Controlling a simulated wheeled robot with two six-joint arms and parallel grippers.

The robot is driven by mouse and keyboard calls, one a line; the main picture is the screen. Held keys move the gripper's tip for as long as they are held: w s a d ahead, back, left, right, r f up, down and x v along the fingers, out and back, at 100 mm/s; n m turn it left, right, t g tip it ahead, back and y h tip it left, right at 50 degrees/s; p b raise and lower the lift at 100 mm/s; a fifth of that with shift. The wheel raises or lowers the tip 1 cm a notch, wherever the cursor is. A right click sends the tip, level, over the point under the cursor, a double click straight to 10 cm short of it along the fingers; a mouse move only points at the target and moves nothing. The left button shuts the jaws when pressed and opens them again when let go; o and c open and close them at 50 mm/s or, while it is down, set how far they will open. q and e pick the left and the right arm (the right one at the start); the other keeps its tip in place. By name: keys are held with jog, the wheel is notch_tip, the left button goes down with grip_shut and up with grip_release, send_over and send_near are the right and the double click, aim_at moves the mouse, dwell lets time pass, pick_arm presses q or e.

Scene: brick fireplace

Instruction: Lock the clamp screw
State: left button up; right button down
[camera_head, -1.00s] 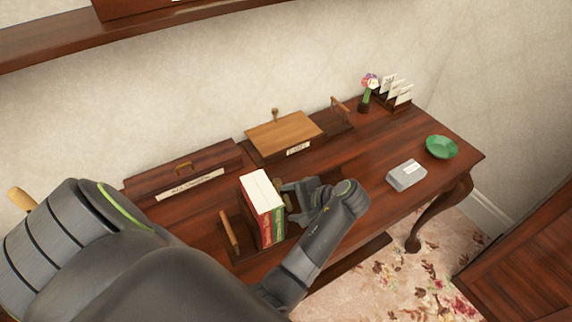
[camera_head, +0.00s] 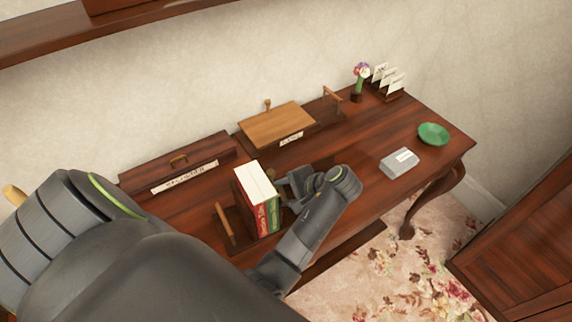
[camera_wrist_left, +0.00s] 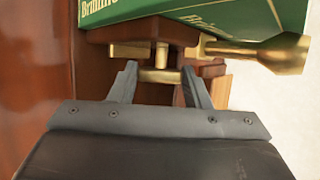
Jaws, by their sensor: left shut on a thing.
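Red and green books (camera_head: 258,200) stand upright together in a wooden book press on the desk, with a wooden bar (camera_head: 225,223) on their left side. My left gripper (camera_head: 284,190) is at the right side of the books, by the clamp. In the left wrist view, the brass clamp screw (camera_wrist_left: 160,76) sits between my left gripper's (camera_wrist_left: 160,82) two fingers, which are shut on its crosspiece just below the green book (camera_wrist_left: 200,12). A brass rod with a flared knob (camera_wrist_left: 282,55) extends right, beside the grip. My right gripper is in neither view.
A grey box (camera_head: 399,163) and a green dish (camera_head: 433,134) are on the right. A flower vase (camera_head: 358,88) and card rack (camera_head: 387,85) stand behind.

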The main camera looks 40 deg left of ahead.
pick_arm(q)
jog(key=h+p, duration=0.2)
jog(key=p, duration=0.1)
jog(key=g+h+p, duration=0.1)
jog(key=p, duration=0.3)
jog(key=r+m+g+h+p, duration=0.1)
jog(key=h+p, duration=0.1)
jog(key=p, duration=0.1)
jog(key=shift+w+a+h+p, duration=0.15)
jog(key=shift+a+h+p, duration=0.15)
jog(key=shift+a+p, duration=0.1)
jog(key=shift+f+m+g+h+p, duration=0.3)
jog(key=shift+g+h+p, duration=0.2)
jog(key=shift+h+p, duration=0.35)
jog(key=o, duration=1)
jog(key=shift+w, duration=0.1)
